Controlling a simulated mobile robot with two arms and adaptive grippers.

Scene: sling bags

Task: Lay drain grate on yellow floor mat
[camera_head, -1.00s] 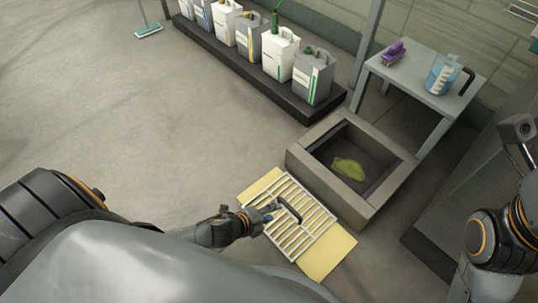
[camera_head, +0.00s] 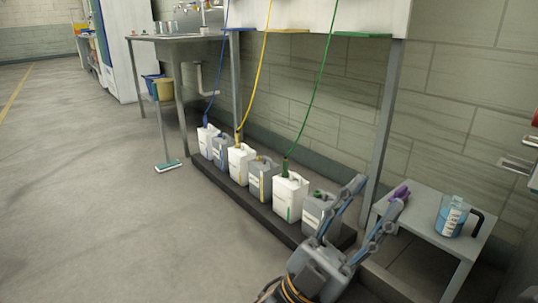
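The drain grate and the yellow floor mat are out of view now, below the picture's lower edge. My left gripper (camera_head: 376,197) is raised at the lower middle right, its two fingers spread wide and pointing up. Nothing shows between the fingers. It stands in front of the low platform's right end and the small table's left side. My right gripper is not in view.
Several jugs (camera_head: 240,162) stand on a dark low platform (camera_head: 236,194), with hoses running up. A small grey table (camera_head: 421,220) holds a blue pitcher (camera_head: 451,217) and a purple object (camera_head: 399,192). A squeegee (camera_head: 168,166) stands left. The left floor is clear.

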